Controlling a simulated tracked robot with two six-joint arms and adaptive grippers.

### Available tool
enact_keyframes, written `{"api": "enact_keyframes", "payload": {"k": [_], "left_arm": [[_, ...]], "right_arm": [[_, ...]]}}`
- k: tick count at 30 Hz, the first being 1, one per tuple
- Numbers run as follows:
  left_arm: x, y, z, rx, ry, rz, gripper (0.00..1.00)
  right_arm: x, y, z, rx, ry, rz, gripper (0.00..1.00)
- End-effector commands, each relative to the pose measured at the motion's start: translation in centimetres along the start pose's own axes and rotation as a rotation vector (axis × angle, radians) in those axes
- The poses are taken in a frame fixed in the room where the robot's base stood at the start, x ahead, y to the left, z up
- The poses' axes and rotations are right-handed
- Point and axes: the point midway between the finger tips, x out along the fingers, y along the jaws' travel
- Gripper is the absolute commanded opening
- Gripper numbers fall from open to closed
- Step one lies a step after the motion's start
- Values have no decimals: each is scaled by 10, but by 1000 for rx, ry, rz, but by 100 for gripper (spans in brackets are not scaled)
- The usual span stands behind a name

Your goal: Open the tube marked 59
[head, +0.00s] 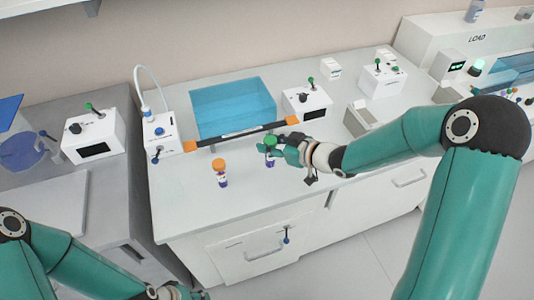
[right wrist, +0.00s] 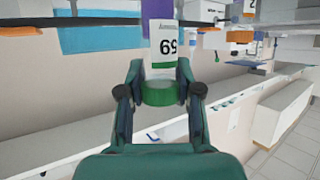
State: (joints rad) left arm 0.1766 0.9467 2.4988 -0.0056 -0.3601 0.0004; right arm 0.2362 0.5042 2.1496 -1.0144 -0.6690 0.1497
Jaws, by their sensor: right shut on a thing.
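A tube with a green cap (head: 271,140) and a white label is upright at the bench's front middle. My right gripper (head: 277,144) comes in from the right and is shut on the cap. I cannot tell whether the tube touches the bench. A second tube with an orange cap (head: 220,172) stands to its left. My left gripper (head: 182,291) is cut off at the bottom edge.
White boxes with green-tipped levers (head: 307,101) stand around the bench (head: 185,225). The bench top left of the orange-capped tube is clear.

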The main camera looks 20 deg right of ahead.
Motion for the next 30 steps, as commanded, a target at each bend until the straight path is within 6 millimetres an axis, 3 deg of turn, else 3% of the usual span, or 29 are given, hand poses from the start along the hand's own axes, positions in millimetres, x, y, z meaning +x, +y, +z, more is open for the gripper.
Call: {"api": "enact_keyframes", "payload": {"k": [1, 9, 15, 21, 30], "left_arm": [[-2, 1, 0, 0, 0, 0, 40], [-17, 6, 0, 0, 0, 0, 40], [-30, 11, 0, 0, 0, 0, 40], [-35, 12, 0, 0, 0, 0, 40], [-34, 12, 0, 0, 0, 0, 40]], "right_arm": [[-7, 1, -18, -8, 8, 4, 0], [-37, 0, -90, -6, 7, 2, 0], [-51, 0, -125, -3, 3, 1, 0], [-57, 0, -139, 0, 2, 0, 0], [-57, 0, -140, -1, 2, -1, 0]]}}
